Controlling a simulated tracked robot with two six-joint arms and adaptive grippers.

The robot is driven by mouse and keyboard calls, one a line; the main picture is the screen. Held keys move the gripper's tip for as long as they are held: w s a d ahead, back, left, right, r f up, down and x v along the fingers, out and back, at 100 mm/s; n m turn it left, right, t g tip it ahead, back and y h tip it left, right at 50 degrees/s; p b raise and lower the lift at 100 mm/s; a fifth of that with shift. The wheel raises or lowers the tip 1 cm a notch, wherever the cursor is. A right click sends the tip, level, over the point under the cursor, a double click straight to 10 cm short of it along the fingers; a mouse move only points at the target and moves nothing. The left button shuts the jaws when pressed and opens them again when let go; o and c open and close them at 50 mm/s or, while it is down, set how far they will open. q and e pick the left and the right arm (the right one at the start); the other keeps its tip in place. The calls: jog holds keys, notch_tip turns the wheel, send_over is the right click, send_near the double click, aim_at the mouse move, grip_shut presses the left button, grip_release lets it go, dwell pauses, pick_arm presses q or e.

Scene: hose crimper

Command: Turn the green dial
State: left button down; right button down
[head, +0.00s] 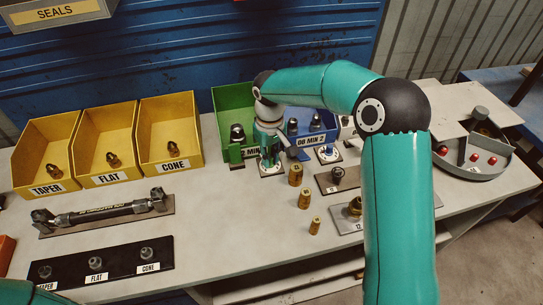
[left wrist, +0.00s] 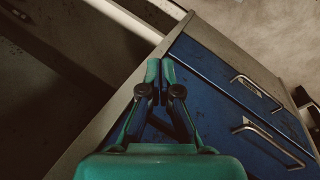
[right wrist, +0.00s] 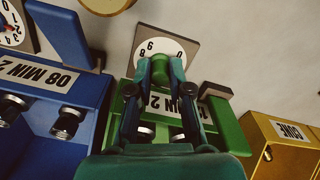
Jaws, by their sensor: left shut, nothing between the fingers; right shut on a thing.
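The green dial (right wrist: 158,48) is a white numbered disc on a grey square plate in front of the green bin (head: 232,98). My right gripper (right wrist: 160,68) reaches down over it in the right wrist view, fingers shut at the dial's centre. In the head view the right gripper (head: 268,160) stands in front of the green bin, covering most of the dial. My left gripper (left wrist: 160,68) is shut and empty, away from the dial, in front of blue drawers.
The blue bin (head: 312,130) with its own dial (head: 328,154) is close beside the right gripper. Brass fittings (head: 305,198) stand in front on the bench. Yellow bins (head: 108,147) stand at left. A grey tray with red pieces (head: 473,158) is at right.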

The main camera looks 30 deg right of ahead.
jog(key=shift+w, duration=0.1)
jog(key=c, duration=1.1)
grip_release()
jog(key=shift+r, duration=0.15)
notch_tip(320, 180, up, 12)
jog(key=shift+f, duration=0.15)
jog(key=shift+f, duration=0.1)
